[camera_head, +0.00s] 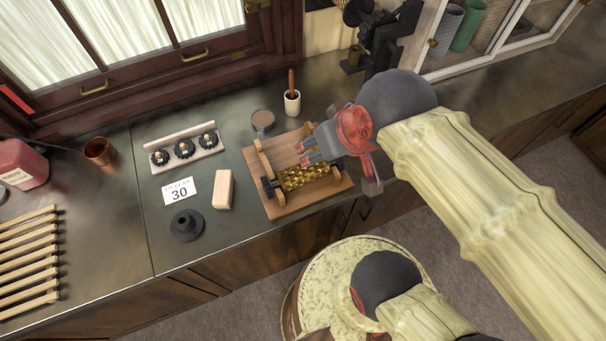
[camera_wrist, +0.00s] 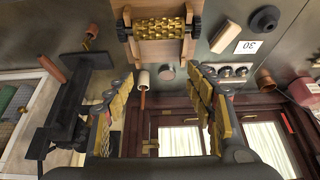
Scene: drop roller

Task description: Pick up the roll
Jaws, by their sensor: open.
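The roll (camera_head: 306,176) is a gold, patterned cylinder lying in a wooden cradle (camera_head: 290,205) on the counter. Dark gear-like ends sit at its side. In the wrist view the roll (camera_wrist: 160,30) lies across the cradle at the top of the picture, between two wooden uprights. My gripper (camera_head: 312,152) is above and just behind the roll in the head view, with its red fingers pointing left. In the wrist view my gripper (camera_wrist: 165,85) is open and empty, its fingers spread wide. The roll is apart from the fingers in the wrist view.
A white cup with a brown handle (camera_head: 292,103) and a small round tin (camera_head: 263,119) stand behind the cradle. A wooden block (camera_head: 224,190), a black stand (camera_head: 186,225), a "30" card (camera_head: 179,191) and a gear rack (camera_head: 185,148) are to the left. A dark machine (camera_head: 375,42) stands behind.

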